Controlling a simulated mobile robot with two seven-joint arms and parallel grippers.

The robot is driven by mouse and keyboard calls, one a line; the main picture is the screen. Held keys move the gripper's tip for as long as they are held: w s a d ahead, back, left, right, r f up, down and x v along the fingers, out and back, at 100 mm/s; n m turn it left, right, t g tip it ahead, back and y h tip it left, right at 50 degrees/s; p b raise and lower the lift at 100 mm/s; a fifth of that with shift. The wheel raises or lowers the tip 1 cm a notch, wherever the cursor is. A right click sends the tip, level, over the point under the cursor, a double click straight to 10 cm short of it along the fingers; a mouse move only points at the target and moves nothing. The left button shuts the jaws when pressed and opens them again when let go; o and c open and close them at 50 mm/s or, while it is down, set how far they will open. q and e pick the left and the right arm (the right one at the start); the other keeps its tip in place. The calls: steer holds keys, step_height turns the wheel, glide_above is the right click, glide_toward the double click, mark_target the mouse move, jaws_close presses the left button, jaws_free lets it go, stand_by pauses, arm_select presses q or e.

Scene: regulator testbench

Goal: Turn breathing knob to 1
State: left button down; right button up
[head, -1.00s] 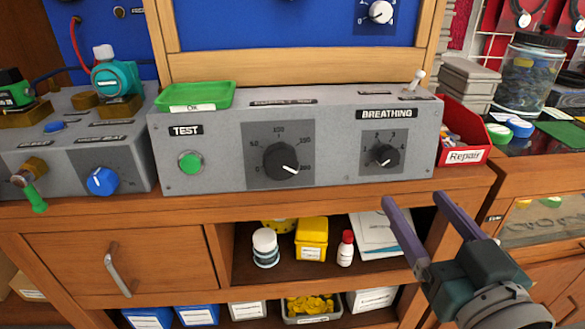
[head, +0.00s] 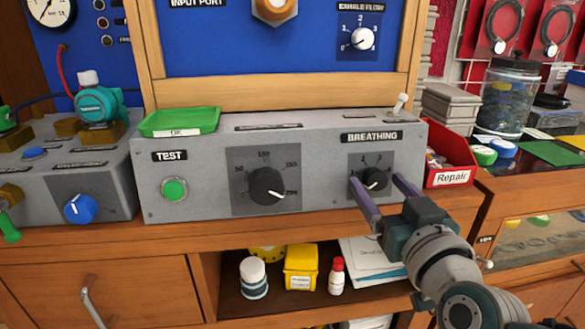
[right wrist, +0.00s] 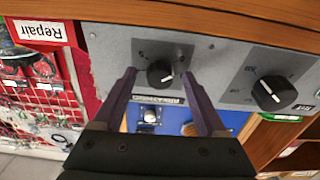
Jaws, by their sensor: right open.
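The breathing knob (head: 374,178) is a small black dial with a white pointer line, on the right part of the grey test box (head: 210,196) under the BREATHING label (head: 372,137). Its scale is partly hidden by my gripper in the head view. The pointer slants toward the lower left in the head view. My right gripper (head: 378,186) is open, with its two purple fingers on either side of the knob. In the right wrist view the knob (right wrist: 160,72) lies between and slightly beyond the fingertips, with no clear contact. My left gripper is not in view.
A larger black dial (head: 266,187) and a green TEST button (head: 174,189) are on the same panel. A green OK tray (head: 180,121) sits on the box. A red Repair bin (head: 450,160) stands close right of the box. An open shelf lies below.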

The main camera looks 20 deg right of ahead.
jaws_close()
stand_by(0.4)
steer(key=shift+m, duration=0.4)
steer(key=m, duration=0.2)
steer(key=m+h+p, duration=0.1)
steer(key=m, duration=0.1)
steer(key=shift+a+r+m+g+h, duration=0.1)
steer(key=shift+m+g+h, duration=0.2)
steer(key=m+p, duration=0.1)
steer(key=m, duration=0.3)
steer(key=shift+a+g+h, duration=0.1)
steer(key=shift+g+h, duration=0.2)
steer(key=shift+g, duration=0.1)
steer(key=shift+m, duration=0.9)
